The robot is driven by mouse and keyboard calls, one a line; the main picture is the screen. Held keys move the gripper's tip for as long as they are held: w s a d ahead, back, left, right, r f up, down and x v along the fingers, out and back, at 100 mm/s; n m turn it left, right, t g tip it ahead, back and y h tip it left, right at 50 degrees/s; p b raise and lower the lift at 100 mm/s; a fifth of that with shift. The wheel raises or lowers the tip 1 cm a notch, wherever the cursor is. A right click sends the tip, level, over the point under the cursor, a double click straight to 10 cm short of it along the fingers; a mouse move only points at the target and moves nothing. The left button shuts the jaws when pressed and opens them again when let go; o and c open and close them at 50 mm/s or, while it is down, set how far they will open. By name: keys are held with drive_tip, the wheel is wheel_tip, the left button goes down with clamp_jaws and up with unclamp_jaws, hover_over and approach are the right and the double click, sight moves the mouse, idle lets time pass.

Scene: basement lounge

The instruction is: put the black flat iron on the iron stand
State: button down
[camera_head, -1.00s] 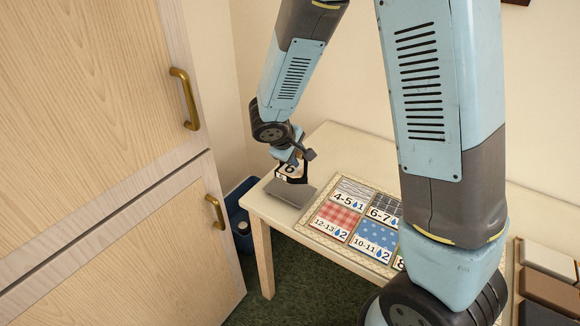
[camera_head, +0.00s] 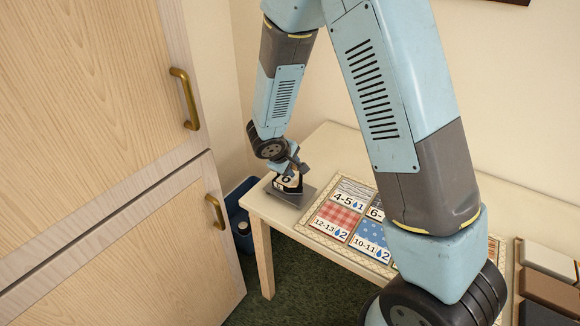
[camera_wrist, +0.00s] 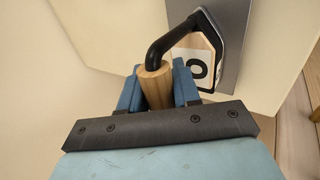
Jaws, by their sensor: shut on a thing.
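The black flat iron (camera_head: 287,184) carries a white label with a 6 and is at the left end of the table. My gripper (camera_head: 288,165) is shut on its wooden handle, which shows between the fingers in the wrist view (camera_wrist: 155,88). In that view the iron's black bent bracket (camera_wrist: 178,36) leads to the labelled body (camera_wrist: 199,62). The iron stand, a flat grey plate (camera_head: 302,197), lies under the iron; it also shows in the wrist view (camera_wrist: 234,48). I cannot tell whether the iron touches the plate. The iron looks about upright.
A board (camera_head: 312,228) with patterned, numbered cards lies right of the stand. Brown and white blocks (camera_head: 548,290) are at the far right. A blue bin (camera_head: 238,205) stands on the floor left of the table. Wooden cupboard doors (camera_head: 110,240) fill the left.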

drive_tip(key=c, duration=0.8)
unclamp_jaws()
drive_tip(key=v, duration=1.2)
